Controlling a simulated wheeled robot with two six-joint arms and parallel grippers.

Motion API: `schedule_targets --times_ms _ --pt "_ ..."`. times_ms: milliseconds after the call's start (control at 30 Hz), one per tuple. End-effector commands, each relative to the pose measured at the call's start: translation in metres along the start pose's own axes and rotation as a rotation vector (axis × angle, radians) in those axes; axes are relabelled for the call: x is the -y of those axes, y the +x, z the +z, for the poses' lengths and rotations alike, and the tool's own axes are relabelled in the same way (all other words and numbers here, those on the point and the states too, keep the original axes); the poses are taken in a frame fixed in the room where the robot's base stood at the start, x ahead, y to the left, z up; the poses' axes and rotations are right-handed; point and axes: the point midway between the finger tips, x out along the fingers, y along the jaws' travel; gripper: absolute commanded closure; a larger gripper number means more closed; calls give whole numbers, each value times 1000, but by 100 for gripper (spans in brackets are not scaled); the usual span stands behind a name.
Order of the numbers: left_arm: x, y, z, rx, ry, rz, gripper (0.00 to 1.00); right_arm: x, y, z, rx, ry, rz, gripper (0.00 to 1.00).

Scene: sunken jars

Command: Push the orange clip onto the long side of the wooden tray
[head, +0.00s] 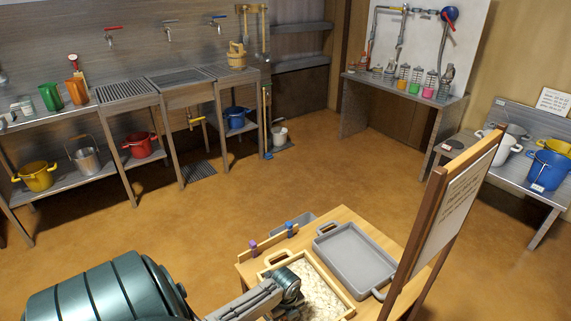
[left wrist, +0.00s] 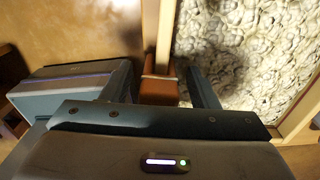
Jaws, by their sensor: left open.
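The wooden tray (head: 334,284), filled with a pale lumpy material, sits on the small wooden table in the head view. In the left wrist view its pale side wall (left wrist: 166,35) runs up the middle. The orange-brown clip (left wrist: 158,88) is in line with this wall, between the fingers of my left gripper (left wrist: 160,88). My left gripper is open, with a finger on either side of the clip. I cannot tell whether the clip is fully seated on the wall. In the head view my left gripper (head: 286,306) is over the tray's near part and hides the clip.
A wooden strip with a purple clip (head: 253,247) and a blue clip (head: 291,229) lies behind the tray. A grey tray (head: 354,256) is to its right. A framed board (head: 440,215) stands upright at the table's right edge, close by.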

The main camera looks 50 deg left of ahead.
Motion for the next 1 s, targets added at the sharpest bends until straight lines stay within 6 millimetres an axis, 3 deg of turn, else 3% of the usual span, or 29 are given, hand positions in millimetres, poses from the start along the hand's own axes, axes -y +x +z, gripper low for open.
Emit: schedule_targets --times_ms 167,600,800,1000 --pt "0 -12 1 2 0 -2 46 -1 0 0 -1 0 1 50" --pt "0 -93 1 2 1 -2 46 -3 1 4 6 -1 3 50" --pt "0 -107 0 0 0 0 46 -3 1 3 5 -1 3 50" --pt "0 -108 0 -1 0 1 46 -2 1 1 1 -1 3 50"
